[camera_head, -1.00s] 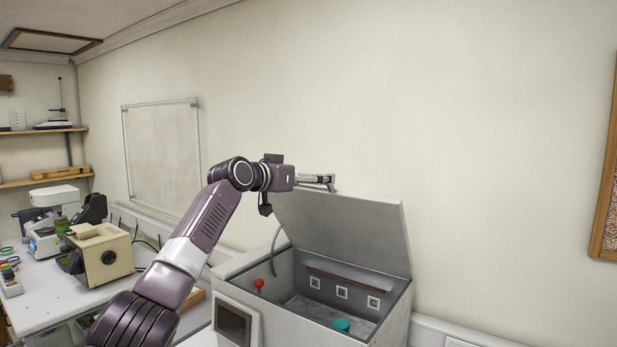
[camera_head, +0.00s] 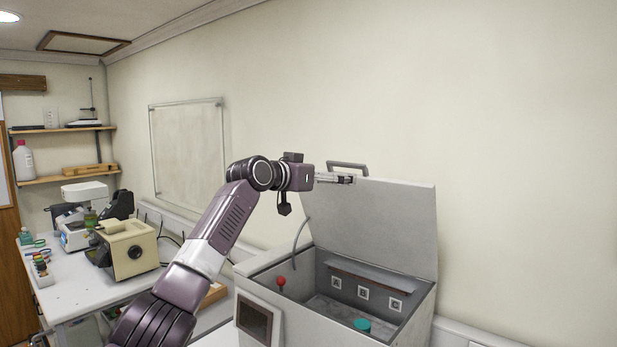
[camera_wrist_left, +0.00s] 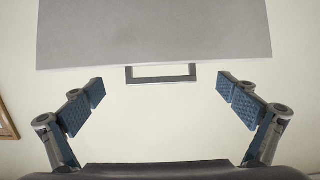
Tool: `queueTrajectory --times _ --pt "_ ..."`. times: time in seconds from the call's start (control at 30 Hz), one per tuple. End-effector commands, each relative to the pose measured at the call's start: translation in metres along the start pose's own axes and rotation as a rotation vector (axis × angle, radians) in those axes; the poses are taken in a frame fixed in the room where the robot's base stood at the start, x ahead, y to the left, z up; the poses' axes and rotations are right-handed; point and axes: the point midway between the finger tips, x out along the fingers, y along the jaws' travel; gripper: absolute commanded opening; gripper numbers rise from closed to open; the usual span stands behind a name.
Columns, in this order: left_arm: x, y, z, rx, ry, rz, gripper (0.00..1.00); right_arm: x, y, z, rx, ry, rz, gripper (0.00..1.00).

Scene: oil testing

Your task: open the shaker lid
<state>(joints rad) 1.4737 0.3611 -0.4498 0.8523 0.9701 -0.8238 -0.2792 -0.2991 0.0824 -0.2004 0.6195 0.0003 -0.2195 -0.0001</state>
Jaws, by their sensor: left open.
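The shaker (camera_head: 262,277) is a grey box with its lid (camera_head: 385,222) raised steeply up and tilted back. A dark handle (camera_head: 347,166) stands at the lid's top edge, and it also shows in the left wrist view (camera_wrist_left: 161,74). My left gripper (camera_head: 350,179) is at the lid's upper left corner in the head view. In the left wrist view my left gripper (camera_wrist_left: 160,98) has its fingers spread wide, with the handle a little beyond and between the tips, not gripped. My right gripper is not in view.
Inside the shaker are a teal cap (camera_head: 362,325), a red knob (camera_head: 281,282) and labels A, B and C. A bench (camera_head: 85,296) at left holds a beige device (camera_head: 128,250) and other instruments. The wall above the lid is clear.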

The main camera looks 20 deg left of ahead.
Motion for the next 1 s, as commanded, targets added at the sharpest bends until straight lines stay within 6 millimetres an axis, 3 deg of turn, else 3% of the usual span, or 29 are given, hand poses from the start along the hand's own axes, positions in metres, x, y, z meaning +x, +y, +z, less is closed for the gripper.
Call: queueTrajectory --times 0.6,0.8,1.0 --pt "-0.090 -0.001 0.001 0.001 -0.001 -0.002 1.00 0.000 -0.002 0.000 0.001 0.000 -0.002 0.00" --pt "-0.105 -0.001 0.001 -0.001 -0.001 -0.002 1.00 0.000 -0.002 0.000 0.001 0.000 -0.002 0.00" --pt "-0.106 -0.001 0.001 -0.001 -0.001 -0.001 1.00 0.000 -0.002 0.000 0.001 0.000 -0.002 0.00"
